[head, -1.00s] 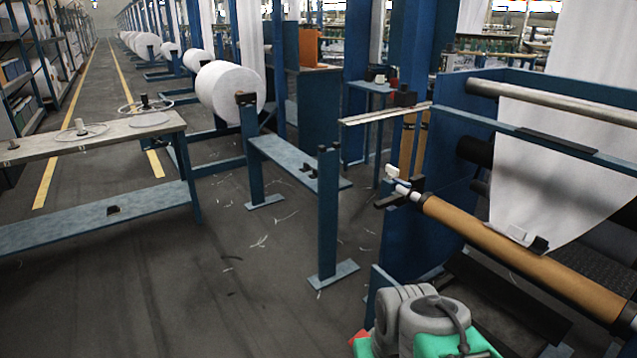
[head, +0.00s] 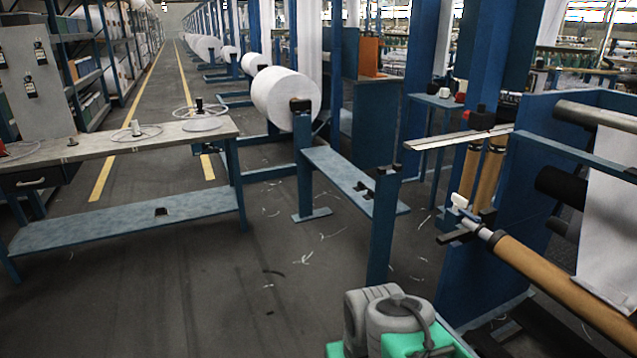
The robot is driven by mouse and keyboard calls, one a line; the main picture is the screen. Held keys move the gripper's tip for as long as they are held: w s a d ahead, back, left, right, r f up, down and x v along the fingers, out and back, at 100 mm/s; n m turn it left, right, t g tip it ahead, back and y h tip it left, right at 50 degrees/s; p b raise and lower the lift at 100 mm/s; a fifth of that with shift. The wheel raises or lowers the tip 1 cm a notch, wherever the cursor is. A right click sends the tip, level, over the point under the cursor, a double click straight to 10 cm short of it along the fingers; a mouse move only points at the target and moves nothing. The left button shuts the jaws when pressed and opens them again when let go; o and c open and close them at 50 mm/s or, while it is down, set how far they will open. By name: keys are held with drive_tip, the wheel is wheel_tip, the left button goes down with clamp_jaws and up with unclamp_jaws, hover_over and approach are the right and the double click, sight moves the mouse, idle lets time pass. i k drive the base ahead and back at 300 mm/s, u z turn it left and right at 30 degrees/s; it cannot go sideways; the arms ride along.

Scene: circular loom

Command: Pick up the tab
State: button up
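I cannot tell for sure which thing is the tab. Small black pieces lie on the low blue beam (head: 367,194) in the middle and on the lower shelf (head: 161,211) of the bench at left. My gripper is not in view, so its hold and distance to these things are hidden from me.
A bench (head: 110,148) with discs and spools stands at left. A blue post (head: 383,230) stands close in front. A large white roll (head: 287,95) is behind it. The blue loom frame (head: 535,160) blocks the right. Dark floor (head: 190,290) is open at front left.

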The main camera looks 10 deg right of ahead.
sight(370, 194)
drive_tip(key=u, duration=0.35)
drive_tip(key=i, duration=3.1)
drive_tip(key=z, duration=0.25)
